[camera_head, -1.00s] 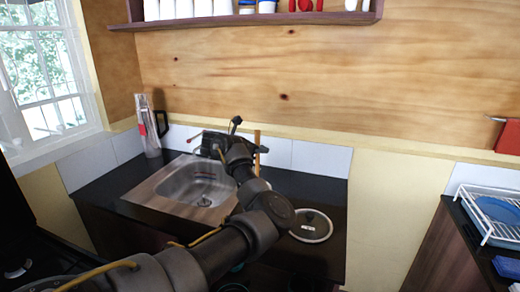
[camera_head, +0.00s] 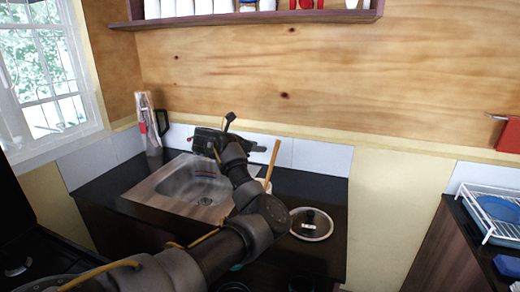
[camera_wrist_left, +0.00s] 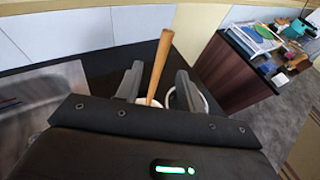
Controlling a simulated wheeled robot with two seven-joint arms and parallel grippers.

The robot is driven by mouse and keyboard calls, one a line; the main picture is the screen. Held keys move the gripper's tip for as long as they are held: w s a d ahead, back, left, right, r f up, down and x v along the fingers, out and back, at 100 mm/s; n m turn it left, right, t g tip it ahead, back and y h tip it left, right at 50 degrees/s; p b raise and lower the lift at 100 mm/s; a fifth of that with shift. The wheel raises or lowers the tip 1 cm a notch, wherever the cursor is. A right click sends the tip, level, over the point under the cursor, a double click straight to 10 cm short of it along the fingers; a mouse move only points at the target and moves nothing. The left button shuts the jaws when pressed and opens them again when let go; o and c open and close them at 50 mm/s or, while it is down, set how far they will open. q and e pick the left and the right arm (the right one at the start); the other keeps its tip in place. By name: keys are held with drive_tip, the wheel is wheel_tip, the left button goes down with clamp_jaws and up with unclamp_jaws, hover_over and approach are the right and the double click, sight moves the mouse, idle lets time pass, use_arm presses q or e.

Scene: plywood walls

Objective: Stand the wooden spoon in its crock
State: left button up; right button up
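The wooden spoon (camera_head: 272,160) stands with its handle up, tilted to the right in the head view. Its lower end goes down at a small whitish crock (camera_head: 264,185), largely hidden behind my arm. In the left wrist view the handle rises between the two dark fingers of my left gripper (camera_wrist_left: 159,72). The fingers are spread wide, with gaps to the handle. The pale crock rim (camera_wrist_left: 149,102) shows low between them, partly covered by the gripper body. The spoon's lower end is hidden. My right gripper is not in view.
A steel sink (camera_head: 195,188) lies left of the crock. A wall shelf (camera_head: 240,20) hangs above. A dish rack (camera_head: 492,215) stands on the far-right counter.

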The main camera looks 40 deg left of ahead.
use_arm(q)
drive_tip(key=p+v, duration=0.3)
drive_tip(key=v, duration=0.5)
drive_tip(key=shift+p, duration=0.4)
idle(0.6)
